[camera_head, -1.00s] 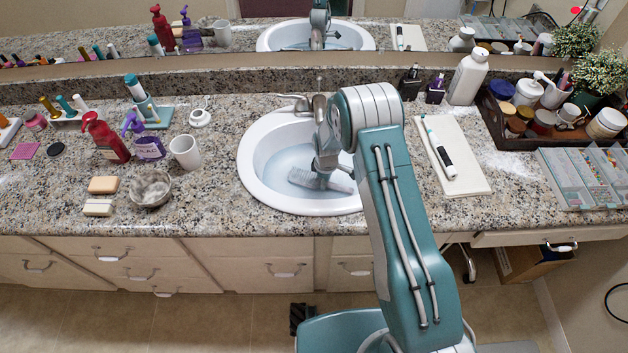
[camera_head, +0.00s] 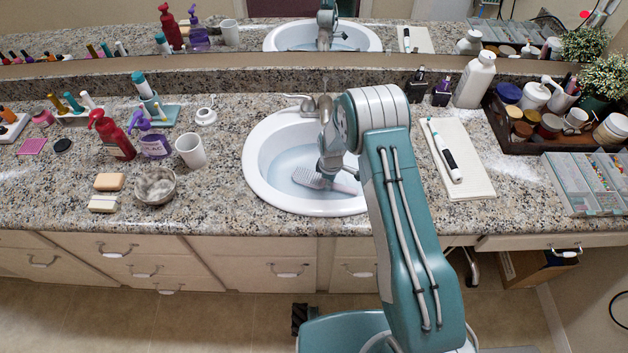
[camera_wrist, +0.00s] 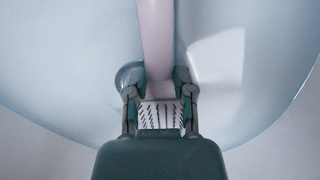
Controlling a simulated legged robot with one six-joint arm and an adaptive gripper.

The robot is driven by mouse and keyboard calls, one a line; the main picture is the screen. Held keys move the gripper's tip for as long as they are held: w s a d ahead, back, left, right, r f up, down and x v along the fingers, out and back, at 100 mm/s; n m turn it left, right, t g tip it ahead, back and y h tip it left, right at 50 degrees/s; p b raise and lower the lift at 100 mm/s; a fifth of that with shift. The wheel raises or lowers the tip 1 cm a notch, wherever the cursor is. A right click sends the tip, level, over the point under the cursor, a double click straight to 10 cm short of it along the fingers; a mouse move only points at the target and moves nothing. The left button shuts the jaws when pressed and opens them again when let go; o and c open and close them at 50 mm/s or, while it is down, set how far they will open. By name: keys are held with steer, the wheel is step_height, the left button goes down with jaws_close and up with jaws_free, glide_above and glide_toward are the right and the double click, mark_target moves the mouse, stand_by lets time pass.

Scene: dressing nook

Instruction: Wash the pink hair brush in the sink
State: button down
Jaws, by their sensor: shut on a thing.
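The hair brush lies low in the white sink (camera_head: 262,150), at or in the pale blue water. My gripper (camera_head: 329,168) reaches down into the basin over the brush. In the wrist view the pale pink handle (camera_wrist: 156,45) runs up from between the two fingers of my gripper (camera_wrist: 160,95), which are shut on the brush. A white patch with dark lines shows between the fingers; I cannot tell what part it is.
The faucet (camera_head: 325,105) stands behind the basin. A white cup (camera_head: 190,151), a metal bowl (camera_head: 155,186) and soap bars (camera_head: 109,182) are left of the sink. A white tray (camera_head: 478,180) with an electric toothbrush (camera_head: 445,150) is on the right.

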steer(key=shift+r, duration=0.1)
step_height(320, 180, up, 17)
stand_by(2.0)
stand_by(2.0)
step_height(320, 180, up, 4)
steer(key=shift+f, duration=0.1)
stand_by(0.4)
stand_by(0.5)
